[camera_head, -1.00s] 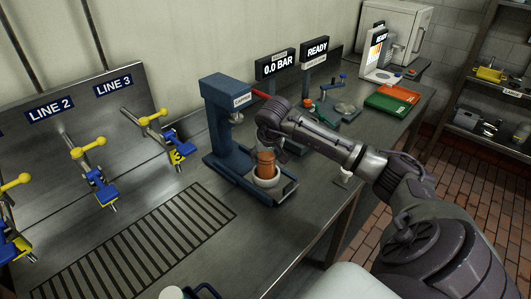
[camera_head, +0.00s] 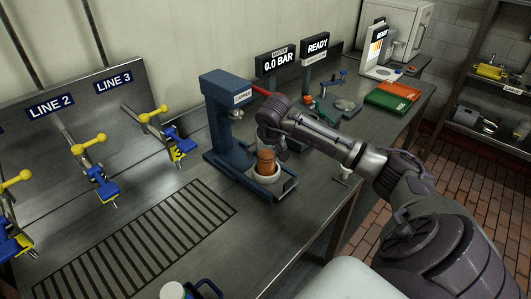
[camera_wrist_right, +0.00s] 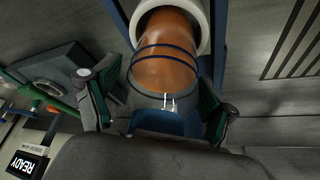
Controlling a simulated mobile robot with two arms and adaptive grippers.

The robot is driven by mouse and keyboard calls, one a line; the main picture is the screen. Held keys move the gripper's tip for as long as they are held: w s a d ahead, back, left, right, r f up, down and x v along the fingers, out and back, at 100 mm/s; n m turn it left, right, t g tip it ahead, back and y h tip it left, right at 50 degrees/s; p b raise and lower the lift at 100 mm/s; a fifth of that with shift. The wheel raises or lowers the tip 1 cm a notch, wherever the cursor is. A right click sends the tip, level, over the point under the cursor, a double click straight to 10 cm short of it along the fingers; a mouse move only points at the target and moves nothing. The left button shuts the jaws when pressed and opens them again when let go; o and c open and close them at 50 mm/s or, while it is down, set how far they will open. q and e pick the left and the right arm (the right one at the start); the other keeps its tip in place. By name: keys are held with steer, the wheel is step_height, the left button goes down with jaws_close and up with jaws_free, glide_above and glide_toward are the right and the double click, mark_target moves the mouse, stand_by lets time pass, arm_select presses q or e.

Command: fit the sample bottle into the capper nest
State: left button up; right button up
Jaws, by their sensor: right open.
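The sample bottle (camera_head: 266,163), clear with orange-brown contents, stands in the white ring of the capper nest (camera_head: 266,181). The blue capper (camera_head: 217,120) rises behind and left of it. In the right wrist view the bottle (camera_wrist_right: 167,60) has dark blue rings, and its lower end is inside the white nest ring (camera_wrist_right: 204,28). Whether it is fully seated is hard to tell. My right gripper (camera_head: 272,142) is at the bottle's upper part. Its fingers (camera_wrist_right: 155,100) are spread, one on each side of the bottle, with visible gaps. My left gripper is out of view.
A red lever (camera_head: 261,91) sticks out from the capper's head near my right arm. Sign boards (camera_head: 277,64), a green fixture (camera_head: 322,106) and red and green trays (camera_head: 392,97) stand further back. The slotted grating (camera_head: 140,240) is clear.

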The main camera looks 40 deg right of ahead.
steer(key=b+v, duration=0.2)
steer(key=v, duration=1)
